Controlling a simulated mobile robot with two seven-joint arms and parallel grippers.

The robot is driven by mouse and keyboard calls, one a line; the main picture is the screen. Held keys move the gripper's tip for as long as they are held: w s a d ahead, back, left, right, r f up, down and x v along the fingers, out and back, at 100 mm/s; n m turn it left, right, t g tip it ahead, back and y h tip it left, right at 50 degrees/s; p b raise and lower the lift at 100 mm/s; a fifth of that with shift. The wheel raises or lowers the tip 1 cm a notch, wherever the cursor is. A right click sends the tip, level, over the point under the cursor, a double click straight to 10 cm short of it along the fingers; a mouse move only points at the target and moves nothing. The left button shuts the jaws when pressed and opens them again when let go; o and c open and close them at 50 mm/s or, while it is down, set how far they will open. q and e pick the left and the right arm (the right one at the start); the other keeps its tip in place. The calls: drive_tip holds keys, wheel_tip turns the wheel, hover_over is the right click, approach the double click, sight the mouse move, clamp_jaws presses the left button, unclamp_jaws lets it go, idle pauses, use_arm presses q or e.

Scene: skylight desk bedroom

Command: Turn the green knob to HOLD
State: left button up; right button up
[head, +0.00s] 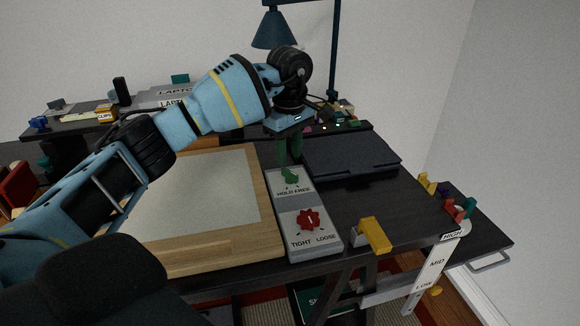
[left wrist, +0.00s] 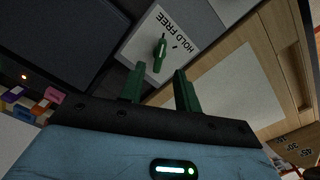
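The green knob (head: 290,177) sits on a pale grey panel marked HOLD and FREE, at the far end of a grey strip beside the drawing board. It also shows in the left wrist view (left wrist: 159,52), just beyond the fingertips. I cannot tell for sure which word it points to. My left gripper (head: 290,160) hangs above the knob, fingers down, close to it. In the left wrist view the two green fingers (left wrist: 156,73) are apart with nothing between them. My right gripper is not in view.
A red knob (head: 308,220) marked TIGHT and LOOSE is on the same strip, nearer me. The drawing board (head: 264,210) lies left, a closed dark laptop (head: 350,157) right. A lamp (head: 275,30) stands behind. A yellow handle (head: 376,235) is at the desk's front edge.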

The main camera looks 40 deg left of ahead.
sight(290, 171)
use_arm(q)
drive_tip(key=shift+f, duration=2.6)
drive_tip(key=shift+c, duration=0.4)
clamp_jaws()
